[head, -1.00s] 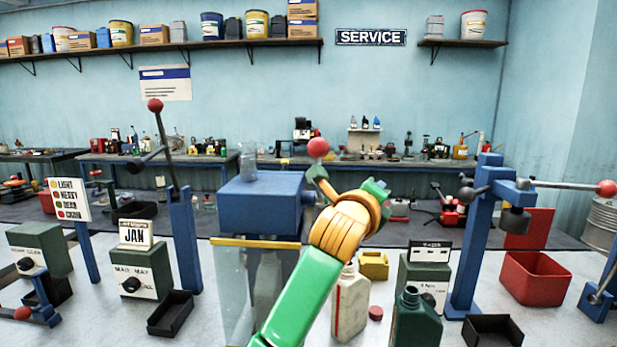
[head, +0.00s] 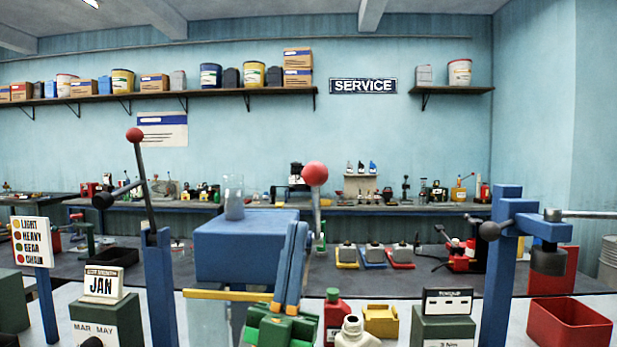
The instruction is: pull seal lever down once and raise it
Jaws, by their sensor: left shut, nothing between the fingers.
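A lever with a red ball knob (head: 315,174) stands upright at the right side of a blue box-shaped machine (head: 247,250). Another upright lever with a red ball (head: 135,135) is on a blue post at left. A blue press post (head: 500,270) with a dark plunger (head: 548,260) stands at right. No label shows which is the seal lever. My right gripper is out of view.
A glass jar (head: 235,197) stands on the blue machine. A white bottle (head: 357,334), red bottle (head: 337,312) and yellow bin (head: 381,320) are right of my gripper. A TORQUE box (head: 445,328) and red bin (head: 570,328) are further right.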

